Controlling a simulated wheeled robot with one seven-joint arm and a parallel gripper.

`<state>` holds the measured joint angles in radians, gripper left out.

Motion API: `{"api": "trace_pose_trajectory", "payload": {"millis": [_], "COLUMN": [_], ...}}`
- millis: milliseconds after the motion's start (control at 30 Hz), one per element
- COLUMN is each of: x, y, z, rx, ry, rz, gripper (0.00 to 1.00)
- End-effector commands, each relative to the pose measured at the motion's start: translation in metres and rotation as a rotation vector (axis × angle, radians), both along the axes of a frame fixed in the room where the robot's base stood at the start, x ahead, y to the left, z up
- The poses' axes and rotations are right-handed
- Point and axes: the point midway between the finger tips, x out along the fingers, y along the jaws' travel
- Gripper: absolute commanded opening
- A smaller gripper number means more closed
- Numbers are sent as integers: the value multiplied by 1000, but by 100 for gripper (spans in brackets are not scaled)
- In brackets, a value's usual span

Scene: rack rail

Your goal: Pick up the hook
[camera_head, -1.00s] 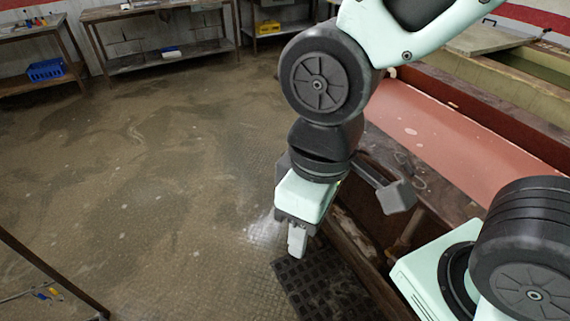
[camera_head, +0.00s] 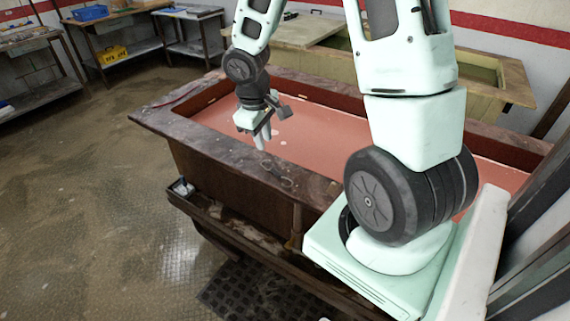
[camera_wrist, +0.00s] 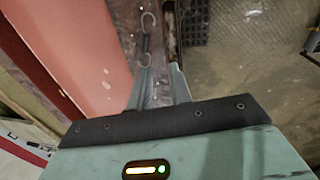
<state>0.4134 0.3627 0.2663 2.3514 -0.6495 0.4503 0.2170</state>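The hook (camera_head: 277,174) is a thin, pale double-ended piece lying on the dark wooden rim of the red-bedded table. In the wrist view the hook (camera_wrist: 148,22) has a curl at each end and a dark middle, just beyond the fingertips. My gripper (camera_head: 262,143) points down above the table, up and left of the hook in the head view. In the wrist view my gripper (camera_wrist: 158,72) shows two fingers apart with nothing between them. The hook's near curl lies close to the left fingertip in that picture; I cannot tell the height gap.
The long table (camera_head: 190,112) has a raised wooden rim around a red bed (camera_head: 325,135). A lower wooden ledge (camera_head: 215,215) runs along its near side. A dark grate mat (camera_head: 240,290) lies on the floor. Benches with blue and yellow bins stand at the back left; open floor lies left.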

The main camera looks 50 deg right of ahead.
Motion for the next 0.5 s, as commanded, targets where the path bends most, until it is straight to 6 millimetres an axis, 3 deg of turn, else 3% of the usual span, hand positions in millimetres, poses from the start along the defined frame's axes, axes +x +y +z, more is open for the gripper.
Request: {"api": "trace_pose_trajectory", "payload": {"millis": [100,233,500], "x": [0,0,1], "y": [-25,-33,-42], "z": [-2,-14,-69], "rx": [-7,-10,-9], "ry": [1,3,6], "rz": [-30,-34,-31], "gripper": [20,20,20]}}
